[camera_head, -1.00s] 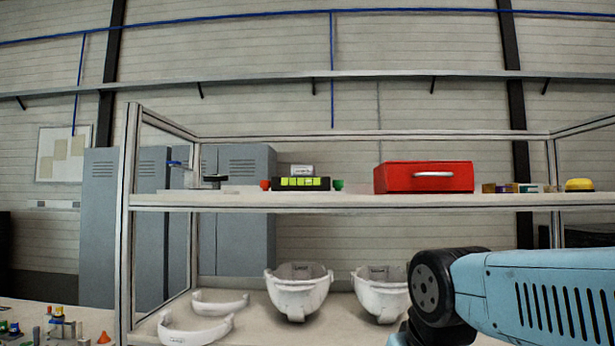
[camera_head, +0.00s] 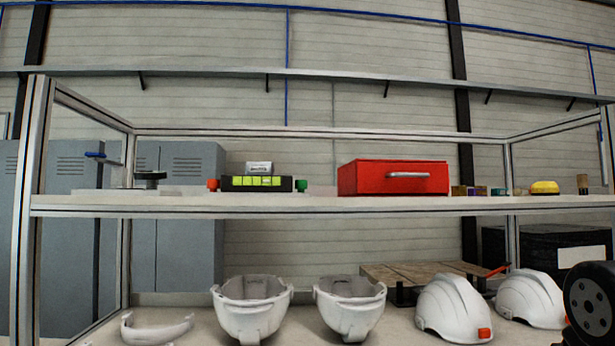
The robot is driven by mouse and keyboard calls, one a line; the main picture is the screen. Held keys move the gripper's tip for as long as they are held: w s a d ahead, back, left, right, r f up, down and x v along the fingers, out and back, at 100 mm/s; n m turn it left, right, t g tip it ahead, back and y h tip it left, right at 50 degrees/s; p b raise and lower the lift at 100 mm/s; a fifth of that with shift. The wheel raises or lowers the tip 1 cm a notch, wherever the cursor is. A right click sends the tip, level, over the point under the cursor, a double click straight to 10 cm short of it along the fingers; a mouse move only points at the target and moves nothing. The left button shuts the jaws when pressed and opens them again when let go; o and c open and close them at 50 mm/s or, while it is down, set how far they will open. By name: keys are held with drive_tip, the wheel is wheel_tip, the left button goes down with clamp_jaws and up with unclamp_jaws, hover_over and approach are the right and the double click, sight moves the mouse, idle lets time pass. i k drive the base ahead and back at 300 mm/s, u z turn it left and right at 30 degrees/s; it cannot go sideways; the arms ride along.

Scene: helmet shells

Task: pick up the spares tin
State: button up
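No thing in view carries a readable label naming it the spares tin, so I cannot tell for sure which it is. A red box (camera_head: 375,178) with a silver handle on its front stands on the upper shelf, right of centre. A small yellow rounded thing (camera_head: 544,188) sits further right on the same shelf. My gripper is out of view; only a dark joint of my arm shows at the lower right edge. Nothing visible touches the red box.
The upper shelf (camera_head: 330,203) also bears a black unit with yellow-green panels (camera_head: 257,183), small red and green cups and small blocks. Below are upturned white shells (camera_head: 250,308), white helmets (camera_head: 453,308) and a brown slatted board (camera_head: 415,272). Frame posts bound the shelf.

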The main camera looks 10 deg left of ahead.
sight(252, 168)
drive_tip(key=z, duration=0.3)
drive_tip(key=k, duration=1.15)
drive_tip(key=u, duration=1.4)
drive_tip(key=i, duration=0.95)
